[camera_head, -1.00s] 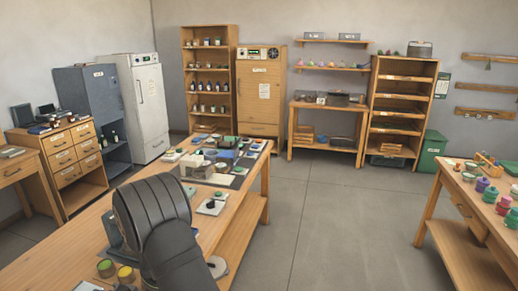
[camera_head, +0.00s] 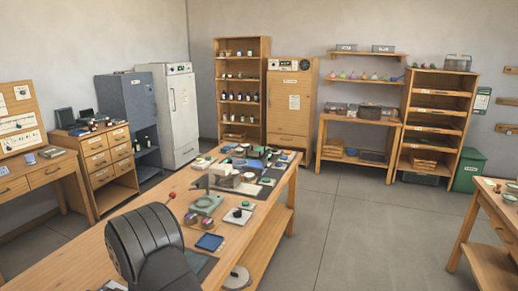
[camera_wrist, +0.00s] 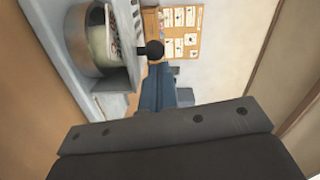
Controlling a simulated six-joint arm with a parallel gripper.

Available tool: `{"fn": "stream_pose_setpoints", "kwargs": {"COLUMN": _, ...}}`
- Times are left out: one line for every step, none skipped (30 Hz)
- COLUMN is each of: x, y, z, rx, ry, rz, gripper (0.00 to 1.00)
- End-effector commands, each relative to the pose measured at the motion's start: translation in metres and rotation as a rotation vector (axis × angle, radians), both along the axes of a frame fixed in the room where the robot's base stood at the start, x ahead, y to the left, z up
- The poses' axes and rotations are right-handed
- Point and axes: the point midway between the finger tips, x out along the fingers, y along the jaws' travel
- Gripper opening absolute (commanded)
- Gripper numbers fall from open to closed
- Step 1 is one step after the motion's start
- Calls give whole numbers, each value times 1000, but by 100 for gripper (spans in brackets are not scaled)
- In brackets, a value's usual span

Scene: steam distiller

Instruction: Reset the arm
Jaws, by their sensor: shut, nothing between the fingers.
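My arm, dark and ribbed, rises at the lower left of the head view and covers part of the wooden workbench (camera_head: 135,215). My gripper's fingertips are not visible in the head view. In the wrist view my gripper (camera_wrist: 170,127) shows as a dark grey bar with bolts across the lower part. It is shut, and nothing is seen held in it. Beyond it in the wrist view are a round metal vessel (camera_wrist: 90,42) and a black ball knob (camera_wrist: 154,50), apart from the gripper as far as I can tell.
A grey cabinet (camera_head: 127,105) and white fridge (camera_head: 180,110) stand behind. The floor (camera_head: 345,225) right of the bench is clear.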

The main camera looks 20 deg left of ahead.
Motion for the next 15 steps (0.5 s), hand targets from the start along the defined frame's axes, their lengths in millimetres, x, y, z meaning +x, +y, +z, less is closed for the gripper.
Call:
{"fn": "stream_pose_setpoints", "kwargs": {"x": -3, "y": 0, "z": -1, "rx": -1, "ry": -1, "rz": 7, "gripper": 0}}
{"fn": "stream_pose_setpoints", "kwargs": {"x": -3, "y": 0, "z": -1, "rx": -1, "ry": -1, "rz": 7, "gripper": 0}}
{"fn": "stream_pose_setpoints", "kwargs": {"x": -3, "y": 0, "z": -1, "rx": -1, "ry": -2, "rz": 8, "gripper": 0}}
{"fn": "stream_pose_setpoints", "kwargs": {"x": -4, "y": 0, "z": -1, "rx": -1, "ry": -2, "rz": 8, "gripper": 0}}
{"fn": "stream_pose_setpoints", "kwargs": {"x": -4, "y": 0, "z": -1, "rx": -2, "ry": -2, "rz": 9, "gripper": 0}}
{"fn": "stream_pose_setpoints", "kwargs": {"x": -4, "y": 0, "z": -1, "rx": -2, "ry": -2, "rz": 9, "gripper": 0}}
{"fn": "stream_pose_setpoints", "kwargs": {"x": -4, "y": 0, "z": -1, "rx": -2, "ry": -2, "rz": 9, "gripper": 0}}
{"fn": "stream_pose_setpoints", "kwargs": {"x": -3, "y": 0, "z": -1, "rx": -2, "ry": -2, "rz": 9, "gripper": 0}}
{"fn": "stream_pose_setpoints", "kwargs": {"x": -1, "y": 0, "z": 0, "rx": -2, "ry": -2, "rz": 9, "gripper": 0}}
{"fn": "stream_pose_setpoints", "kwargs": {"x": 1, "y": -1, "z": 0, "rx": -2, "ry": -2, "rz": 9, "gripper": 0}}
{"fn": "stream_pose_setpoints", "kwargs": {"x": 3, "y": -1, "z": 1, "rx": -1, "ry": -2, "rz": 8, "gripper": 0}}
{"fn": "stream_pose_setpoints", "kwargs": {"x": 8, "y": -2, "z": 1, "rx": -1, "ry": -2, "rz": 6, "gripper": 0}}
{"fn": "stream_pose_setpoints", "kwargs": {"x": 13, "y": -3, "z": 2, "rx": -1, "ry": -2, "rz": 4, "gripper": 0}}
{"fn": "stream_pose_setpoints", "kwargs": {"x": 18, "y": -4, "z": 3, "rx": 0, "ry": -2, "rz": 2, "gripper": 0}}
{"fn": "stream_pose_setpoints", "kwargs": {"x": 24, "y": -5, "z": 4, "rx": 0, "ry": -2, "rz": 1, "gripper": 0}}
